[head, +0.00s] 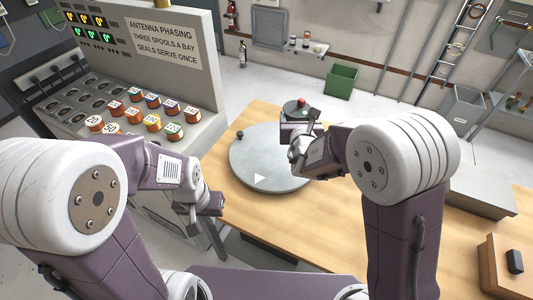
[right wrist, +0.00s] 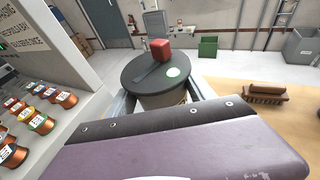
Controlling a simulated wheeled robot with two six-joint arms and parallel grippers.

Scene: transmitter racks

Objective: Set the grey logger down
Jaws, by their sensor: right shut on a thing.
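The grey logger (head: 297,106) is a round grey canister with a dark lid, a red block on top and a pale green dot. In the right wrist view the logger (right wrist: 158,76) sits upright between the finger pads. My right gripper (head: 298,122) is shut on it, at the far right edge of the grey round turntable (head: 262,165) in the picture. The logger's underside is hidden, so I cannot tell whether it touches anything. My left gripper (head: 214,208) is empty beside the table's left edge, and its jaw opening is unclear.
The turntable has a white arrow and a small black knob (head: 240,134) at its rim. A console (head: 140,60) with several labelled spools stands left. Wooden table (head: 330,210) is bare in front.

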